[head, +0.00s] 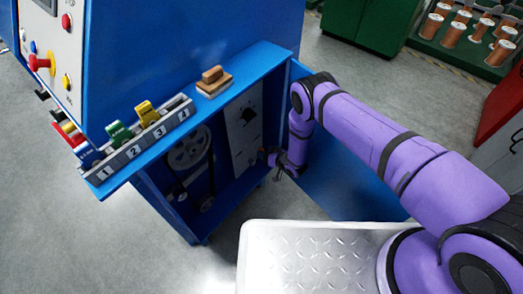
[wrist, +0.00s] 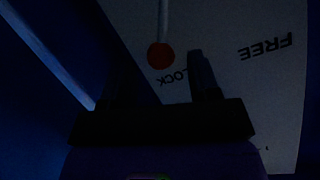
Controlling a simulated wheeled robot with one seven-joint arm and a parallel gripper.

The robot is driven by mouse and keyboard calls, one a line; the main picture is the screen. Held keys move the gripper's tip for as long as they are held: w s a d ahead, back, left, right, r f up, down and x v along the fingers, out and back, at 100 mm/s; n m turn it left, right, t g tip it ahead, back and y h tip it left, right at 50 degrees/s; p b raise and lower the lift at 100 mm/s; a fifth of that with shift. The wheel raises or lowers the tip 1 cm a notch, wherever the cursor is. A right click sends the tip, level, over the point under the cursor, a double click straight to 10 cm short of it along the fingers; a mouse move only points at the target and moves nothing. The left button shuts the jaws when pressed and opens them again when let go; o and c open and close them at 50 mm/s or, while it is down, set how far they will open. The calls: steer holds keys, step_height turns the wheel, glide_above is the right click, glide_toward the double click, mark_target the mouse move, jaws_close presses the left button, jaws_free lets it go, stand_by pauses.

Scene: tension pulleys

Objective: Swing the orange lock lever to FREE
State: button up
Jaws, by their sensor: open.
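The lock lever shows in the dark wrist view as a thin pale rod with an orange-red knob (wrist: 160,56) at its end. The knob lies close to the dark LOCK lettering, and the FREE lettering (wrist: 266,48) is farther right; both read upside down. My gripper (wrist: 156,80) is open, with the knob in line with the gap between its fingers. I cannot tell whether the knob is between the fingertips or just beyond them. In the head view my gripper (head: 274,162) is at the white panel (head: 243,125) inside the blue cabinet; the lever is not clearly visible there.
The blue cabinet (head: 265,60) has pulleys (head: 188,152) left of the panel. A numbered rack (head: 140,142) and wooden blocks (head: 214,80) sit on its top ledge. The open blue door (head: 345,180) is right of my gripper. A pale ridged tray (head: 310,260) is in front.

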steer(key=shift+x, duration=1.55)
steer(key=shift+a, duration=0.1)
jaws_close()
